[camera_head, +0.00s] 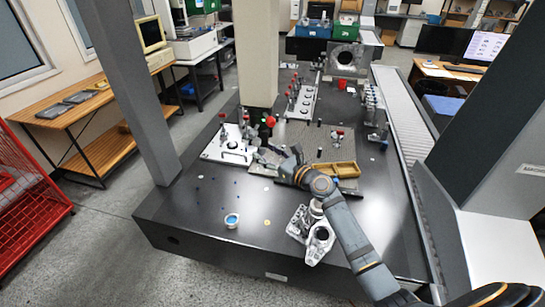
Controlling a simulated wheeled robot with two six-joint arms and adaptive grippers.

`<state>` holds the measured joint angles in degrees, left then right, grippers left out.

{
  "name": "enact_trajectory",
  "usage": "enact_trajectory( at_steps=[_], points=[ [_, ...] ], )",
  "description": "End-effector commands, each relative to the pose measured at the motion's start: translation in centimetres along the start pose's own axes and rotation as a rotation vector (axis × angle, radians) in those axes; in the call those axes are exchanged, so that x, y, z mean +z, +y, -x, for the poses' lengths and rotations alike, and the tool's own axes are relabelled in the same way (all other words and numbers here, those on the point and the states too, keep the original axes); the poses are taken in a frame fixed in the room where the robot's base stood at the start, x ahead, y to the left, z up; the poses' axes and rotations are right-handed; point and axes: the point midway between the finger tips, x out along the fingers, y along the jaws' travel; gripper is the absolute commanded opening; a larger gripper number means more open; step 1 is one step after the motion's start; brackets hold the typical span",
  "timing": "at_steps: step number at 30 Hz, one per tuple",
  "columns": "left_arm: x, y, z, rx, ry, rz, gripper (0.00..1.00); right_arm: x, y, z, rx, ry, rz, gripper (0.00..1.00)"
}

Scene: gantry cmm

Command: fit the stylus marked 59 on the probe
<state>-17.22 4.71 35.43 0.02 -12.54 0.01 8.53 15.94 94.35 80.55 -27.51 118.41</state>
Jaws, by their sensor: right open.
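My right gripper (264,154) is open, low over the dark table, just right of a white plate (212,156). Small red-topped items (222,118) stand on that plate, and a red ball (271,121) is just behind the gripper. A white rack (302,98) farther back holds several slim red-topped pieces that may be styli. No marking is large enough to read, so I cannot tell which piece is 59. I cannot make out the probe for certain. My left gripper is not in view.
A grey machined part (318,245) stands at the front right of the table (200,230), near my right forearm. A yellow tray (335,169) lies behind the arm. A beige column (257,50) rises behind. The front left is mostly clear.

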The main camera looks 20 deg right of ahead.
Motion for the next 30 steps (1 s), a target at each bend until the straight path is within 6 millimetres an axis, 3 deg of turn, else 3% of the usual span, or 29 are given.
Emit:
enact_trajectory(
  at_steps=[12,19,30],
  points=[
    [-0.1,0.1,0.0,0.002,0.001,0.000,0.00,-0.1,0.1,9.4,0.005,0.004,0.003,0.53],
    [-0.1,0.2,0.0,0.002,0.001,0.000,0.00,0.0,0.1,11.2,0.004,0.000,0.003,0.53],
    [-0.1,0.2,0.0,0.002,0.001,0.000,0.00,0.0,0.0,11.6,0.001,0.001,0.000,0.53]
  ],
)
